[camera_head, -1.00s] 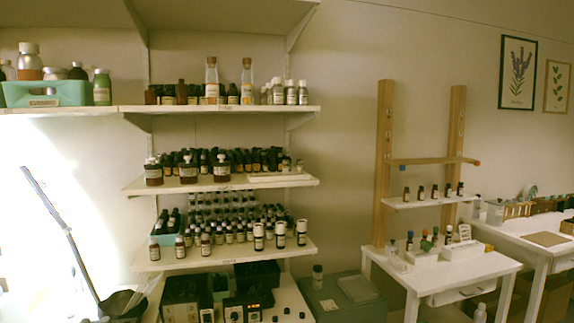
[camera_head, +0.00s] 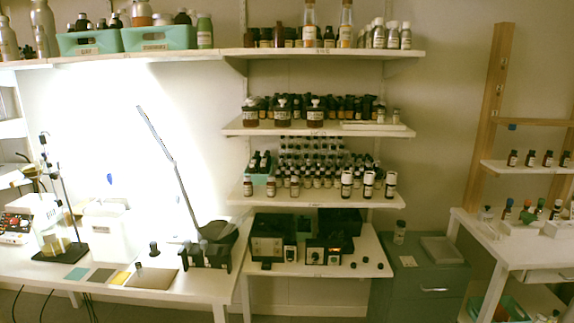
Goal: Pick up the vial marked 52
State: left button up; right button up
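Several small dark vials with white labels stand in rows on the lower wall shelf (camera_head: 300,197). Larger brown bottles and more vials stand on the middle shelf (camera_head: 290,130). A few more dark vials (camera_head: 530,158) stand on the small wooden rack's shelf at the right. The label numbers are too small to read, so I cannot tell which vial is marked 52. Neither of my grippers is in view.
A white bench (camera_head: 205,284) with a lamp and a clamp stand (camera_head: 68,205) is at the left. Black devices (camera_head: 270,243) sit on a low white table below the shelves. A grey cabinet (camera_head: 425,285) and a white table (camera_head: 490,235) are at the right. Floor shows below.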

aim_at(138, 264)
jog(key=k+j, duration=0.1)
jog(key=j, duration=1.45)
jog(key=k+j, duration=0.15)
jog(key=j, duration=0.65)
jog(key=k+j, duration=0.1)
jog(key=j, duration=0.7)
jog(key=i+j+z, duration=0.1)
jog(key=i+j, duration=0.15)
jog(key=i+j+z, duration=0.1)
jog(key=i+j, duration=0.15)
jog(key=j, duration=0.15)
jog(key=i+j+z, duration=0.1)
jog(key=i+j, duration=0.15)
jog(key=j, duration=0.15)
jog(key=i+j+z, duration=0.1)
jog(key=j, duration=0.25)
jog(key=i+j, duration=0.35)
jog(key=i+j+z, duration=0.15)
jog(key=j, duration=0.3)
jog(key=i+j+z, duration=0.1)
jog(key=i+j, duration=0.15)
jog(key=j, duration=0.2)
jog(key=i+j+z, duration=0.1)
jog(key=j, duration=0.35)
jog(key=i, duration=0.05)
